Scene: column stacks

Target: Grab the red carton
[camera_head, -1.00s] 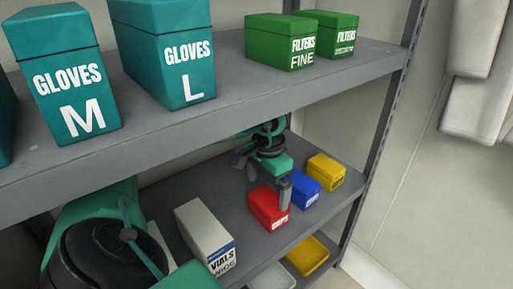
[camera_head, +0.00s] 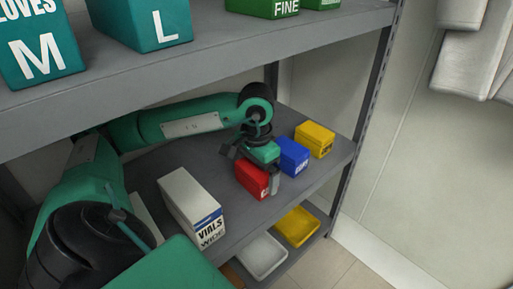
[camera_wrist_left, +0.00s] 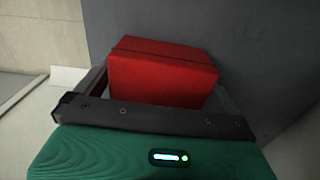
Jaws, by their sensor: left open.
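The red carton (camera_head: 252,181) stands on the middle shelf, partly hidden behind my left gripper in the head view. In the left wrist view the red carton (camera_wrist_left: 162,75) fills the space ahead of the gripper, between its fingers. My left gripper (camera_head: 256,172) is open and at the carton, with one finger in front of its right end. I cannot tell whether the fingers touch it. My right gripper is not in view.
A blue box (camera_head: 292,156) stands close to the right of the red carton, and a yellow box (camera_head: 315,139) beyond it. A white VIALS box (camera_head: 192,206) stands to the left. The upper shelf (camera_head: 200,62) hangs over the arm. A white tray (camera_head: 262,256) and a yellow tray (camera_head: 297,227) lie below.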

